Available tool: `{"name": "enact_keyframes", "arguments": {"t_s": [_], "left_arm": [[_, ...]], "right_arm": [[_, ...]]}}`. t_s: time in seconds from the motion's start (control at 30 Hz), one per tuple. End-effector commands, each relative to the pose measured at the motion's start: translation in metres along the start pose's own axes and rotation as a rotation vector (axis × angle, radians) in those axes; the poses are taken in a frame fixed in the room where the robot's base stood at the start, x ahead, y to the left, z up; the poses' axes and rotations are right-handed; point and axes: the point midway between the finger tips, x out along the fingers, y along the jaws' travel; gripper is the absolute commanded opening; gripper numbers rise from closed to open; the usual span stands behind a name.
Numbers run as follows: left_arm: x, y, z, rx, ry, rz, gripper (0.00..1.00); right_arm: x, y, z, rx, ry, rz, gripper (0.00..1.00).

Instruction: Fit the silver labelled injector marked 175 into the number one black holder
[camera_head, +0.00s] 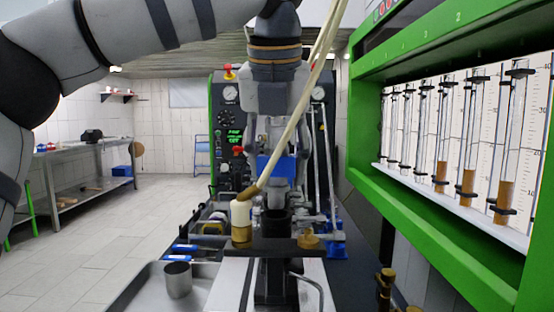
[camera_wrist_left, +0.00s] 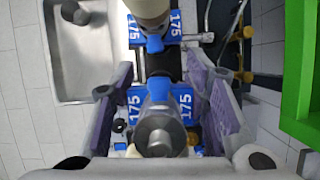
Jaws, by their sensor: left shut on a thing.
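The silver injector (camera_head: 277,187) is held upright by my left gripper (camera_head: 275,150), seen in the middle of the head view with its blue label (camera_head: 270,168). In the left wrist view my left gripper (camera_wrist_left: 160,105) has its two pads on either side of the silver injector (camera_wrist_left: 156,133), and blue labels reading 175 (camera_wrist_left: 181,103) show beside it. A black holder (camera_head: 277,222) stands straight below it in the head view. The injector's lower end is close above the holder's mouth; I cannot tell whether they touch. No number is readable on the holder. My right gripper is out of view.
A cream-and-brass cylinder (camera_head: 241,221) with a cream hose (camera_head: 296,113) stands just left of the holder. A metal tray (camera_head: 143,290) holds a metal cup (camera_head: 177,279). A green frame (camera_head: 440,243) with glass tubes closes off the right side.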

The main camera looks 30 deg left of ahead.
Motion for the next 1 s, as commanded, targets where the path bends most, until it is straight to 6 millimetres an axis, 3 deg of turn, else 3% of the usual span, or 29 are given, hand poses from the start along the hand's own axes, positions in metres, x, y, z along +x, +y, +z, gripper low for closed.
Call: {"name": "enact_keyframes", "arguments": {"t_s": [0.43,0.73,1.0], "left_arm": [[-0.001,0.0,0.0,0.0,-0.003,-0.002,0.0],[0.018,0.001,-0.009,-0.004,-0.011,-0.008,0.0],[0.021,0.0,-0.01,-0.005,-0.013,-0.011,0.0]], "right_arm": [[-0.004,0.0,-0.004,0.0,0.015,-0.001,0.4],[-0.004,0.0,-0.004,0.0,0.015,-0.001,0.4],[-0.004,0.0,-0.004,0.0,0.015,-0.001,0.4]]}}
